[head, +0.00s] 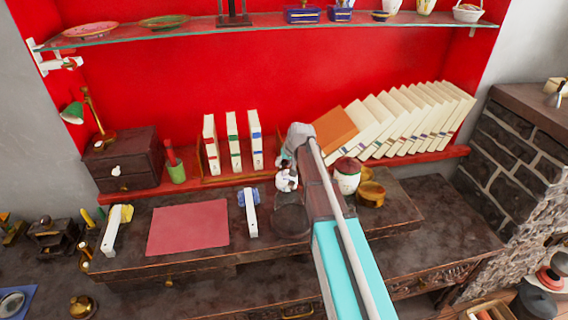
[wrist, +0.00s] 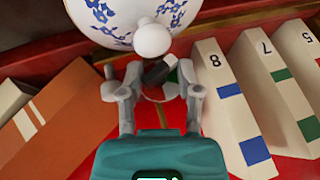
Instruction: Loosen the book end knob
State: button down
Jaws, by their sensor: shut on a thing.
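In the wrist view my gripper (wrist: 160,76) has its two fingers on either side of a small dark knob (wrist: 157,73) and is shut on it. The knob appears to be the book end's; the rest of the book end is mostly hidden by the fingers. In the head view my arm covers the gripper and the knob, at the gap between the upright books (head: 232,143) and the leaning books (head: 400,120). How loose the knob is cannot be told.
A white pot with blue flowers (wrist: 110,20) is very close beyond the fingertips. Books numbered 8 (wrist: 232,105) and 7 (wrist: 280,85) stand right of the gripper; an orange book (wrist: 55,115) leans at left. A red-lidded jar (head: 347,178) stands right of my arm.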

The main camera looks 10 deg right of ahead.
jog(key=c, duration=0.7)
grip_release()
jog(key=shift+c, duration=0.2)
jog(key=shift+r, duration=0.15)
